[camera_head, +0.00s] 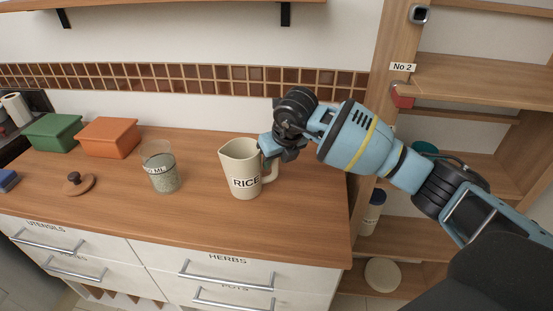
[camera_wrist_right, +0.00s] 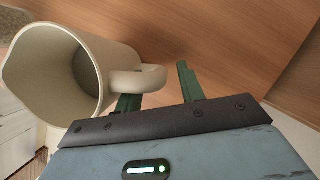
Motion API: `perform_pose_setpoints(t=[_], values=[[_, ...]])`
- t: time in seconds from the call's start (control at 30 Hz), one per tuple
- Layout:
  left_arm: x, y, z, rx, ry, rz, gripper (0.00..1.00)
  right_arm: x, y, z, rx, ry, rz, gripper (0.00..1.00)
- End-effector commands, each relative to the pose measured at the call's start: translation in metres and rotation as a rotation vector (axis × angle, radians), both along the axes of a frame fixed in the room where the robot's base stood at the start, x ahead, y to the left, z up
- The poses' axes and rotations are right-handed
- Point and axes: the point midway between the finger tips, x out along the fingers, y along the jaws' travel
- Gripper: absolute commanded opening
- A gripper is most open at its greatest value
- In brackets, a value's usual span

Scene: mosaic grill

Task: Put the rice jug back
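The rice jug (camera_head: 240,172) is cream, labelled RICE, and stands upright on the wooden counter (camera_head: 300,215). Its handle is on the right side. My right gripper (camera_head: 268,152) is at the upper part of that handle, with the arm coming in from the right. In the right wrist view the jug (camera_wrist_right: 70,70) shows at the left with its mouth open. There the green fingers of my right gripper (camera_wrist_right: 160,88) are spread apart around the handle end, with a gap beside the right finger. My left gripper is not in view.
A glass measuring cup (camera_head: 162,176) with contents stands left of the jug. Green (camera_head: 54,133) and orange (camera_head: 108,138) boxes and a round wooden lid (camera_head: 78,185) lie farther left. A shelf unit (camera_head: 480,85) labelled No 2 stands at the right. Counter in front of the jug is clear.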

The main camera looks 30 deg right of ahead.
Motion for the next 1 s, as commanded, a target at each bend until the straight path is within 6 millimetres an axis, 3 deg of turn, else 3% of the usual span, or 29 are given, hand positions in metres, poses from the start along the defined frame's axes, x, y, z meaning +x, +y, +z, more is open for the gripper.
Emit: perform_pose_setpoints(t=[0.6,1.0], values=[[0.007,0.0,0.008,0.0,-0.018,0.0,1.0,-0.041,-0.003,0.098,0.001,-0.003,0.0,0.39],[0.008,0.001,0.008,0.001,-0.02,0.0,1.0,-0.047,-0.003,0.11,0.001,-0.001,0.0,0.39]])
